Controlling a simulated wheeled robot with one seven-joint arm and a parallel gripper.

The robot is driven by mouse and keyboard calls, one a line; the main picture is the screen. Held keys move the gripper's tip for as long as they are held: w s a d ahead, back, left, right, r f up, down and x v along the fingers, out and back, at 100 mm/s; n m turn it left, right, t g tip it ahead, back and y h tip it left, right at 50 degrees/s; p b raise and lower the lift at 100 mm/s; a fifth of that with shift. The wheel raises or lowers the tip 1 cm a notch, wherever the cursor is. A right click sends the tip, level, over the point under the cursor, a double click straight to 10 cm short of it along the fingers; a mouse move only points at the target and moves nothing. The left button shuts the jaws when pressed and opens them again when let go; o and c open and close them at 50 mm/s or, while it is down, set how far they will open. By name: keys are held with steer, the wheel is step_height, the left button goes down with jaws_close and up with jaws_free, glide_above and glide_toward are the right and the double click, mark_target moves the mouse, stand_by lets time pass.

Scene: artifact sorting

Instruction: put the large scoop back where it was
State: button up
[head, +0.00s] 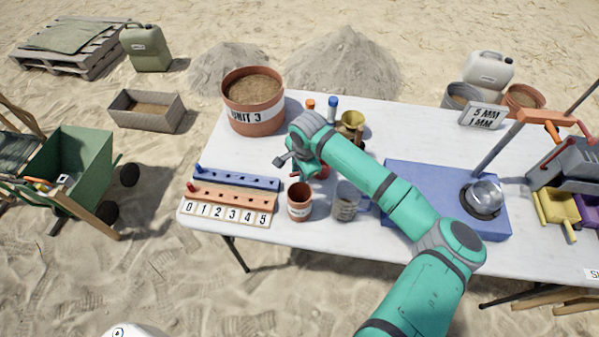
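My gripper (284,162) is over the left half of the white table, at the end of my teal arm. It is small and seen from the side; I cannot tell whether its fingers are open or shut, or whether it holds anything. A brass-coloured vessel or scoop (351,122) is just behind my arm, partly hidden; I cannot tell for sure whether it is the large scoop. A small terracotta pot (299,203) stands in front of my gripper, and a grey measuring cup (345,205) is to its right. A red thing (323,173) is mostly hidden under my arm.
A large terracotta pot of sand marked "UNIT 3" (253,108) stands at the back left. Peg strips (235,192) numbered 0 to 5 lie at the left front. A blue mat (410,172) bears a metal bowl (483,197). Orange-capped and blue-capped bottles (332,107) stand behind my arm.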

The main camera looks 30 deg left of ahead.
steer(key=shift+r, duration=0.1)
step_height(320, 180, up, 12)
steer(key=s+d, duration=0.1)
steer(key=shift+s+d, duration=0.2)
steer(key=shift+d, duration=0.15)
stand_by(0.5)
